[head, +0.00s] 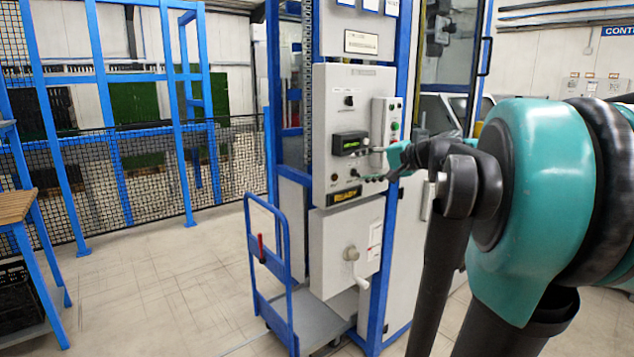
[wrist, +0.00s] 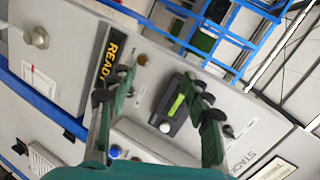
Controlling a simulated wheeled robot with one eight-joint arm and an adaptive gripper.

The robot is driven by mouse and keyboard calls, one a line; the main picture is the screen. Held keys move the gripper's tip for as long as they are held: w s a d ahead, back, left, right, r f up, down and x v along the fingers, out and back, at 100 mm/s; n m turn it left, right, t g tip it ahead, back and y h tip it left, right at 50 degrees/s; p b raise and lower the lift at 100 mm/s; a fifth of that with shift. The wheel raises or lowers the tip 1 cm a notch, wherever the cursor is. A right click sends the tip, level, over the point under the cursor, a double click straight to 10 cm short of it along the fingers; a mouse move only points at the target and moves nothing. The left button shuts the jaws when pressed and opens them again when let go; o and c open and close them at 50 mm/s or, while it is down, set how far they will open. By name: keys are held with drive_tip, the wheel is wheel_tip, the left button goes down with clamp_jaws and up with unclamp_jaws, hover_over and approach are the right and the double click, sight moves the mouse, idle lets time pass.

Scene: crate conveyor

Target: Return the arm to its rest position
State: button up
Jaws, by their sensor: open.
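My gripper (head: 369,164) is in front of the control panel (head: 331,99) of a blue-framed machine, its fingers pointing at the panel. In the wrist view my gripper (wrist: 157,78) has its two dark-tipped fingers spread apart with nothing between them. A small black box with a green display (wrist: 174,106) shows beside the right finger, and a READY sign (wrist: 110,58) beyond the left one. My arm reaches in from the right of the head view, bent at a large teal joint. Whether a finger touches the panel cannot be told.
A blue hand trolley (head: 268,268) stands on the floor before the machine. A mesh fence with blue posts (head: 180,120) is behind at left. A wooden-topped blue bench (head: 15,206) is at the left edge. The floor between bench and trolley is clear.

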drive_tip(key=s+a+f+n+g+h, duration=0.1)
drive_tip(key=s+f+n+g+h, duration=0.1)
drive_tip(key=s+f, duration=0.6)
drive_tip(key=s+f+n+g+h, duration=0.15)
drive_tip(key=s+f, duration=0.25)
drive_tip(key=f, duration=0.8)
drive_tip(key=s+a+f+n+g+h, duration=0.1)
drive_tip(key=s+f+n+g+h, duration=0.15)
drive_tip(key=s+f, duration=0.55)
drive_tip(key=s+d+f+h, duration=0.1)
drive_tip(key=s+d+f, duration=0.1)
drive_tip(key=f, duration=0.3)
drive_tip(key=s+d+f+n+h, duration=0.1)
drive_tip(key=s+d+f+h, duration=0.1)
drive_tip(key=s+f, duration=0.3)
drive_tip(key=shift+d+f, duration=0.3)
drive_tip(key=shift+d, duration=0.25)
